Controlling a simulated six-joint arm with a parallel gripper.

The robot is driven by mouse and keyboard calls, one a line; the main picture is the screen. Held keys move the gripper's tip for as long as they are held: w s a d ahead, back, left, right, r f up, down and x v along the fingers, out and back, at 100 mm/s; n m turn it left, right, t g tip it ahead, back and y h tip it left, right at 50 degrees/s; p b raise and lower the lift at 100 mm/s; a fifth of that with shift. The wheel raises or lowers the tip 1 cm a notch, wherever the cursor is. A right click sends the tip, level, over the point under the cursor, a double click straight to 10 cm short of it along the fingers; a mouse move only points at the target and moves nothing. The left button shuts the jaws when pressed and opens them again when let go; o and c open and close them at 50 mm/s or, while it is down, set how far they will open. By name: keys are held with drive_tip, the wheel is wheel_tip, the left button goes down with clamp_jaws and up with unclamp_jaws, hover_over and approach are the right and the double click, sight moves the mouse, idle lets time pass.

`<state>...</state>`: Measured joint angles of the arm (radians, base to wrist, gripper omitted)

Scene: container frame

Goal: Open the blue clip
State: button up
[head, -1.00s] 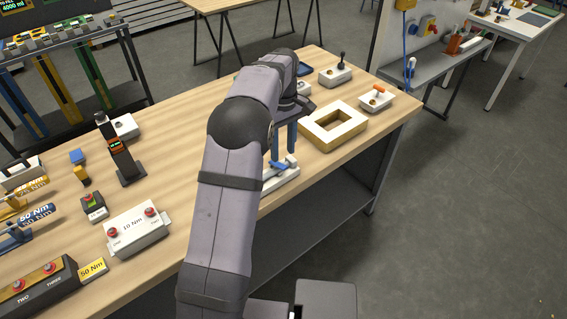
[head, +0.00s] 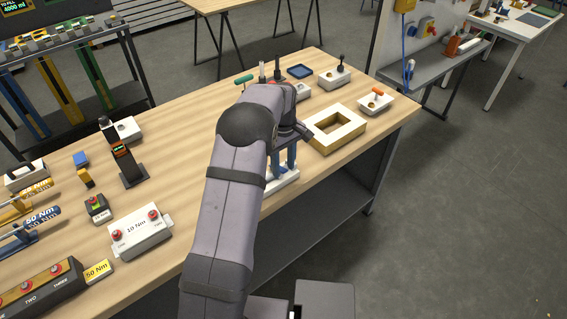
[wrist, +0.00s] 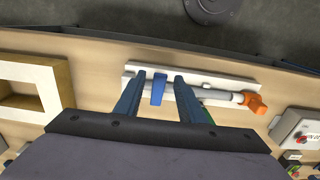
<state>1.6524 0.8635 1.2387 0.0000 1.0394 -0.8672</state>
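The blue clip (wrist: 158,89) stands on a white base plate (wrist: 222,83) in the wrist view, beside a grey rod with an orange end (wrist: 254,103). My gripper (wrist: 159,76) has its two blue fingers apart, one on each side of the clip, with a visible gap on both sides. A green piece shows partly behind the right finger. In the head view, my gripper (head: 283,170) is low over the white base plate (head: 284,184) at the table's front edge. My arm and fingers hide the clip there.
A wooden frame with a square opening (head: 345,113) stands close to the right of my gripper. A white box with red buttons (head: 139,232) is to the left. The table edge (head: 330,164) lies just in front. Bare tabletop (head: 195,130) lies left of my arm.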

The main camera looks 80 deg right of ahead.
drive_tip(key=shift+f, duration=0.2)
drive_tip(key=shift+c, duration=0.2)
clamp_jaws()
drive_tip(key=shift+w+d+r+g+y+p, duration=0.25)
drive_tip(key=shift+r+y+p, duration=0.2)
drive_tip(key=shift+p, duration=0.55)
drive_tip(key=shift+w+d+r+g+y+p, duration=0.35)
drive_tip(key=shift+g+y+p, duration=0.3)
drive_tip(key=shift+p, duration=0.4)
drive_tip(key=shift+o, duration=0.2)
unclamp_jaws()
